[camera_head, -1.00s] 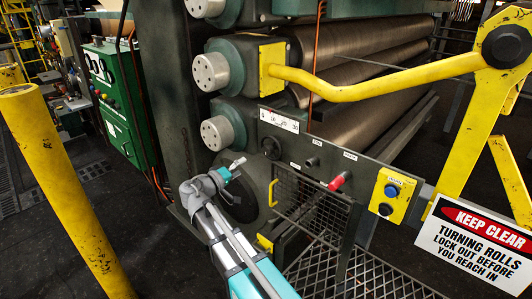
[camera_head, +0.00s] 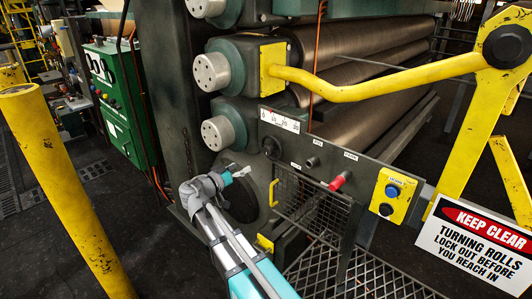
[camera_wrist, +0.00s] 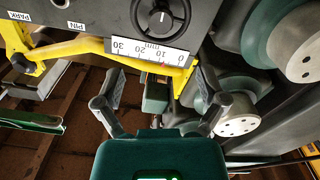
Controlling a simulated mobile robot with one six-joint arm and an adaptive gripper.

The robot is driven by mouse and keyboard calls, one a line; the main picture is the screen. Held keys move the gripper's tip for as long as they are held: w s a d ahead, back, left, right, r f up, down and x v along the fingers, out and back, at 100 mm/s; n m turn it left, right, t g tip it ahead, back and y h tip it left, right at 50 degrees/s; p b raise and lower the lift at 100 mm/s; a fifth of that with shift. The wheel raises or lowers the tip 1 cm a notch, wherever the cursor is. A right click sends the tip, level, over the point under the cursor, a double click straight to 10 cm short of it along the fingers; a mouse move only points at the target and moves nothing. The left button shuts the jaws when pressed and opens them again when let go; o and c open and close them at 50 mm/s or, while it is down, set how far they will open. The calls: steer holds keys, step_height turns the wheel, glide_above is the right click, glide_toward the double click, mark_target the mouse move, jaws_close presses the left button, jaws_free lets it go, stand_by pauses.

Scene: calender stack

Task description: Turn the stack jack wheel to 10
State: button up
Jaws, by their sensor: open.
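The stack jack wheel (camera_head: 271,147) is a small black knob on the grey panel, below the white scale (camera_head: 280,120). In the wrist view the wheel (camera_wrist: 160,16) shows a white line on its face. The scale (camera_wrist: 150,50) there reads 0, 10, 20, 30 mm, upside down, with a small red mark near the 10; its exact reading is too small to tell. My gripper (camera_head: 246,172) is left of and below the wheel, apart from it. In the wrist view my gripper (camera_wrist: 161,80) is open and empty, its fingers spread wide.
A red-ended handle (camera_head: 341,181), a button box (camera_head: 392,195) and a mesh guard (camera_head: 300,195) are right of my gripper. Metal rolls with pale round ends (camera_head: 216,132) stand behind. A yellow bar (camera_head: 370,88) crosses above the panel. A yellow post (camera_head: 60,190) stands left.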

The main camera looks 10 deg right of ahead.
mark_target(267, 152)
steer(key=shift+w+d, duration=0.1)
steer(key=shift+x, duration=6.8)
steer(key=c, duration=1.2)
steer(key=shift+o, duration=0.2)
steer(key=shift+a, duration=0.5)
steer(key=shift+d, duration=0.45)
